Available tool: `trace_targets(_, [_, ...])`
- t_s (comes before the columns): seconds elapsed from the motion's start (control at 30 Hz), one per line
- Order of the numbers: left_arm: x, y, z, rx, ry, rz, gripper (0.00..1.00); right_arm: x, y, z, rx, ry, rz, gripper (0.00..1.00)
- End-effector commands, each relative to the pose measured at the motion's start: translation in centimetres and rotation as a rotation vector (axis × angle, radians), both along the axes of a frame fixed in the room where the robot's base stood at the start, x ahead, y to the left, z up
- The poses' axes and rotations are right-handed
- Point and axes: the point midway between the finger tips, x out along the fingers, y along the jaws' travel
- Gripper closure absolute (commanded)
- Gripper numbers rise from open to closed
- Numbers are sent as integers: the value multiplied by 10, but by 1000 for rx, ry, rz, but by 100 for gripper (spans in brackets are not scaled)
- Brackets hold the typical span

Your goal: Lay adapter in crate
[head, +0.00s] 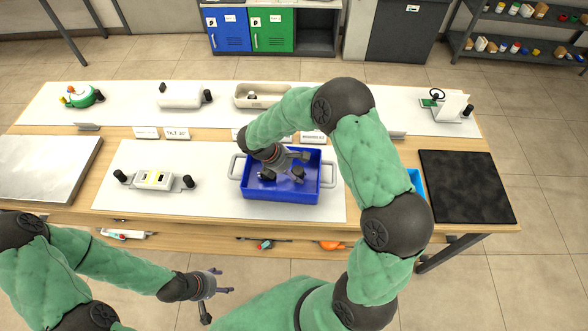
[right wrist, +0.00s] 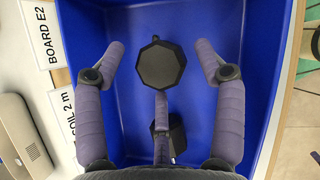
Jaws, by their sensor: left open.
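A blue crate (head: 282,194) with grey handles stands on the white mat at mid-table; its blue wall also shows in the right wrist view (right wrist: 258,60). Inside it are a black eight-sided piece (right wrist: 160,68) with a small loop, and another black piece (right wrist: 176,137) partly behind a finger. I cannot tell which one is the adapter. My right gripper (head: 287,166) is over the crate, pointing down. Its fingers are spread around the eight-sided piece in the wrist view, with gaps on both sides. My left gripper (head: 215,290) is open and empty in front of the table.
A pale device with black knobs (head: 155,181) lies left of the crate. A black mat (head: 465,186) is at the right, a grey plate (head: 45,168) at the left. Labels and several devices line the back. A light blue container (head: 415,181) is partly hidden by my right arm.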

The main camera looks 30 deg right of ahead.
Motion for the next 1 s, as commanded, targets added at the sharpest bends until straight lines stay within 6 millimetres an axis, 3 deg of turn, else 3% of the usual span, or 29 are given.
trace_targets(0.37, [0,0,5,0,0,0,36,2,4,12,0,-2,2,30])
trace_targets(0.8, [0,0,24,0,0,0,36,12,45,83,0,-3,2,30])
trace_targets(1.0, [0,0,28,0,0,0,36,14,56,101,0,-1,1,30])
